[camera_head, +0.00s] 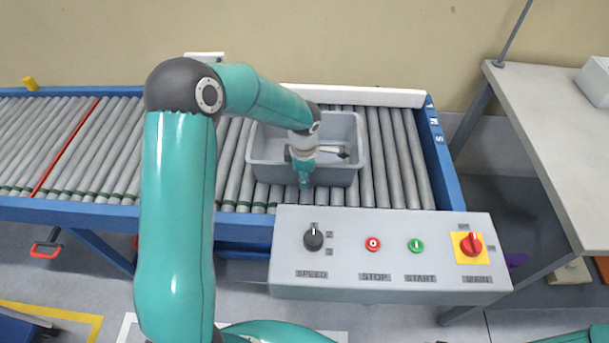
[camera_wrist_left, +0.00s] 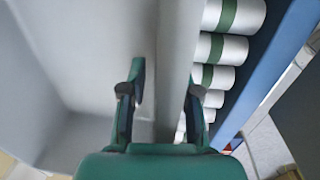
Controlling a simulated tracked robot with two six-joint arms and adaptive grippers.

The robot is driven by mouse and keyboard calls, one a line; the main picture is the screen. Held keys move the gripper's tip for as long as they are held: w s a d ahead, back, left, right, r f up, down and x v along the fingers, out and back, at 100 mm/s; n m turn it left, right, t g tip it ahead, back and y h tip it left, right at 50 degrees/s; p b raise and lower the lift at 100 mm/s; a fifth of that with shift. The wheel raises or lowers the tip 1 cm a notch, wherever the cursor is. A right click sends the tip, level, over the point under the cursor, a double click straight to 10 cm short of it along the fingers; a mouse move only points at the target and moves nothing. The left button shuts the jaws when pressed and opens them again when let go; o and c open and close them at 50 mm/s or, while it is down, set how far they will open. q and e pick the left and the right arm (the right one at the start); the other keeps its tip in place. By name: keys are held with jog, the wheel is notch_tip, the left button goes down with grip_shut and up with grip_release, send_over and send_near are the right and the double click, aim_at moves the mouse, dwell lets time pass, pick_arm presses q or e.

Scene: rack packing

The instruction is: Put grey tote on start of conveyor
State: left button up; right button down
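My left gripper (camera_head: 303,181) is at the tote's near wall, pointing down. In the left wrist view my left gripper (camera_wrist_left: 165,92) has its fingers apart, one inside the tote and one outside. The tote's wall and rim (camera_wrist_left: 174,60) run between them, with a gap visible on the inner side. My left arm hides part of the tote and rollers in the head view. My right gripper is not seen.
A control box (camera_head: 382,285) with a knob, buttons and a main switch stands in front of the tote. A blue side rail (camera_head: 440,160) closes the right end. A grey table (camera_head: 560,130) stands at right. The rollers at left are empty.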

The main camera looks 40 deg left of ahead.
pick_arm(q)
notch_tip(320, 180, up, 12)
jog(key=shift+s+d, duration=0.3)
jog(key=shift+s, duration=0.15)
dwell(0.4)
